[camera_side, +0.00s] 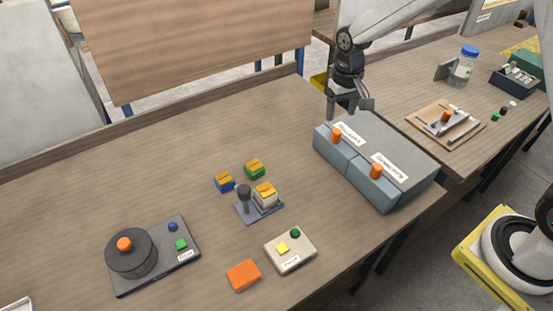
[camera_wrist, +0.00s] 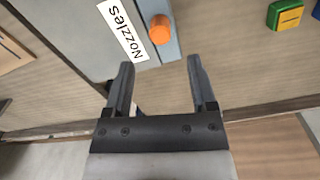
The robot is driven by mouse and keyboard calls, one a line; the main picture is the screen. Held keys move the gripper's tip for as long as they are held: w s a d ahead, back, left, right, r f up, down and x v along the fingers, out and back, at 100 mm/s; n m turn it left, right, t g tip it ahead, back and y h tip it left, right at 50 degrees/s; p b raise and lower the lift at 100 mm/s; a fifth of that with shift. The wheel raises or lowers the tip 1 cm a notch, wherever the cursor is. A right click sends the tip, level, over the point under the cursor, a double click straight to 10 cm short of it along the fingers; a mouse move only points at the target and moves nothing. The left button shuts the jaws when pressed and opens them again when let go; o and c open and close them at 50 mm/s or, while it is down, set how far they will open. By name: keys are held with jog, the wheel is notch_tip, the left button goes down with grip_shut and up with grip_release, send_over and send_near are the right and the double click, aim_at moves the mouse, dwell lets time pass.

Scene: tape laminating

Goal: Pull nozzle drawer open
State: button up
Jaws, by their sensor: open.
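The grey drawer unit (camera_side: 405,143) stands at the right end of the near table, with two drawers side by side. The nozzle drawer (camera_side: 339,151) is the left one, with an orange knob (camera_side: 336,136) and a white label. In the wrist view the label reads "Nozzles" (camera_wrist: 124,32), beside the orange knob (camera_wrist: 161,29). Both drawer fronts look flush with the unit. My gripper (camera_side: 350,108) is open and empty, above and behind the knob in the side view. In the wrist view my fingers (camera_wrist: 160,75) are apart, with the knob beyond their tips, not between them.
The second drawer (camera_side: 374,183) has its own orange knob (camera_side: 376,171). Blue (camera_side: 224,182) and green (camera_side: 254,168) blocks, a small fixture (camera_side: 257,210) and a button box (camera_side: 290,250) stand left of the unit. The table directly before the drawers is clear.

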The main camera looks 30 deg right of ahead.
aim_at(337, 131)
jog(key=shift+f, duration=3.65)
grip_shut()
jog(key=shift+r, duration=0.1)
